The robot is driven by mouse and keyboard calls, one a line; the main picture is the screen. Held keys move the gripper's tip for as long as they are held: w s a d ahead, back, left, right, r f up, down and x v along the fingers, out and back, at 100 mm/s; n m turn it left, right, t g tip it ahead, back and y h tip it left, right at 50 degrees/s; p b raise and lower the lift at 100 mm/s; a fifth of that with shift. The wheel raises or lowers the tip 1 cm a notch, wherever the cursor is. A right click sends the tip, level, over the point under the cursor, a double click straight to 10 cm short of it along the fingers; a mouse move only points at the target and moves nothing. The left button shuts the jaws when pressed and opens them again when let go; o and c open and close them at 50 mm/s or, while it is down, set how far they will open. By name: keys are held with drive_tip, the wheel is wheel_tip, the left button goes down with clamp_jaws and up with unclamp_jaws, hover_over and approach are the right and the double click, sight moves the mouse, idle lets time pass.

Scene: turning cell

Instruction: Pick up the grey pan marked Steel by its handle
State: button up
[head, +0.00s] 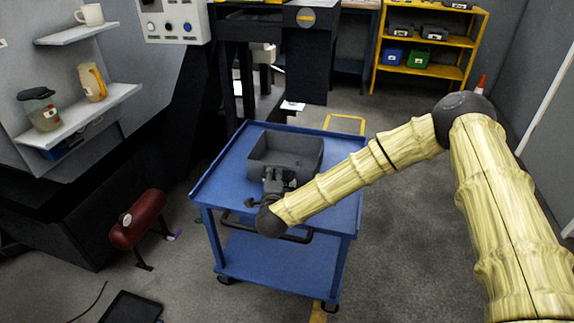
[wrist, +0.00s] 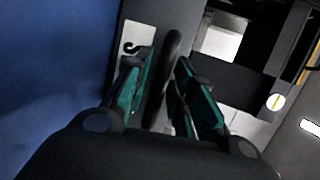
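The grey pan (head: 262,146), an open box shape, stands on the top of the blue cart (head: 222,178). No Steel marking can be read on it. My gripper (head: 273,178) is at the pan's near side, and it hides the handle area in the head view. In the wrist view my gripper (wrist: 165,95) has its two green-padded fingers apart. A dark upright bar (wrist: 172,62), which looks like the handle, shows in the gap between them. I see space beside it, and cannot tell whether either finger touches it.
The cart's top is otherwise mostly clear. A red cylinder on a stand (head: 138,218) is left of the cart. A wall shelf (head: 90,112) holds jars at the left. A yellow rack (head: 428,42) with bins stands at the back right. Open floor lies right of the cart.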

drive_tip(key=shift+w+f, duration=0.1)
drive_tip(key=shift+w, duration=0.15)
clamp_jaws()
